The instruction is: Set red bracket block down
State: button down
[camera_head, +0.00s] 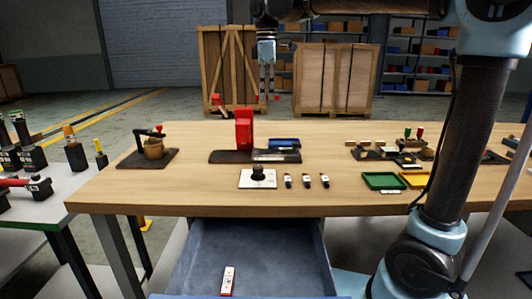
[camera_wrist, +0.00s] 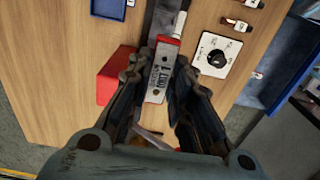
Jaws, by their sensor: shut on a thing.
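My gripper (camera_head: 267,92) is raised over the workbench with its fingers pointing down. In the wrist view my gripper (camera_wrist: 160,100) is shut on the red bracket block (camera_wrist: 160,74), a grey labelled piece with a red end. The fingers cover parts of it. In the head view only small red bits show on either side of the fingertips. A larger red block (camera_head: 244,128) stands upright on a dark base plate (camera_head: 228,157) below the gripper. It also shows left of the fingers in the wrist view (camera_wrist: 115,78), apart from the held piece.
A blue part (camera_head: 284,142) lies on the base plate. A knob panel (camera_head: 258,178) and several small tags (camera_head: 306,181) are in front. An open drawer (camera_head: 255,250) holds a white-and-red piece (camera_head: 228,281).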

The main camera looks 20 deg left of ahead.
aim_at(267, 152)
dwell(0.3)
notch_tip(267, 152, down, 18)
jog(key=shift+a, duration=0.1)
dwell(0.7)
jog(key=c, duration=1.4)
grip_release()
jog(key=shift+f, duration=0.1)
jog(key=shift+c, duration=0.2)
notch_tip(267, 152, up, 12)
jog(key=shift+s, duration=0.15)
